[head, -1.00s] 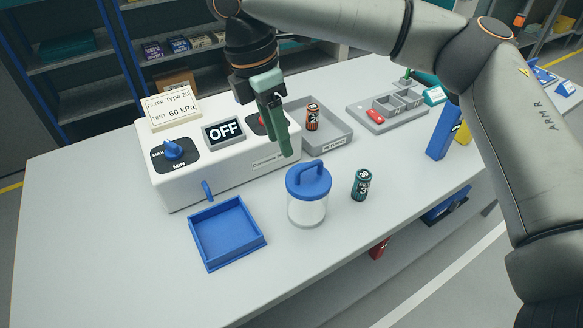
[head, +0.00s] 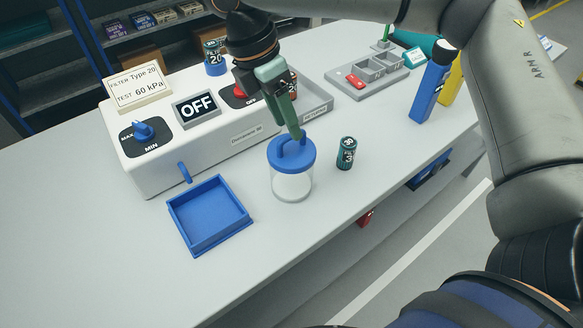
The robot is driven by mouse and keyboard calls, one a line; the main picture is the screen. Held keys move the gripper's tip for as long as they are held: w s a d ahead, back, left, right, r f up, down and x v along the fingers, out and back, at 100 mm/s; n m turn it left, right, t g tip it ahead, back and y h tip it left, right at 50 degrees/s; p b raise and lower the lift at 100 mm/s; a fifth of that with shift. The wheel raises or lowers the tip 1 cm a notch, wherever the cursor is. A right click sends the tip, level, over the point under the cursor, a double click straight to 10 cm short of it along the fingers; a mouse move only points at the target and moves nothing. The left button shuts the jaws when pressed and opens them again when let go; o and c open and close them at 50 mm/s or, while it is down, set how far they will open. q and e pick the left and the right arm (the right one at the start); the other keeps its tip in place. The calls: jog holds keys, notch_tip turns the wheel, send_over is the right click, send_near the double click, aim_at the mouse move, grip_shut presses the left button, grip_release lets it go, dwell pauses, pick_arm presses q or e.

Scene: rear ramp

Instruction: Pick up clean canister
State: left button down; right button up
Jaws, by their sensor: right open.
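The canister (head: 292,185) is a clear jar with a blue lid and a blue loop handle (head: 284,146) on top. It stands upright on the grey table, right of the blue square tray. My right gripper (head: 298,134) has green fingers pointing down, with the tips at the lid handle. It is open; the fingers overlap from this angle, so I cannot tell whether they straddle the handle or touch it. My left gripper is not in view.
A white machine (head: 222,146) with an OFF display stands behind. The blue tray (head: 208,214) is empty. A dark green cartridge (head: 346,153) stands close right of the canister. A grey tray (head: 316,101) and a grey rack (head: 345,91) lie farther back. The table's left front is clear.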

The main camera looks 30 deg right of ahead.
aim_at(292, 163)
jog(key=shift+x, duration=1.35)
jog(key=shift+s+a, duration=0.1)
grip_shut()
jog(key=shift+r, duration=0.1)
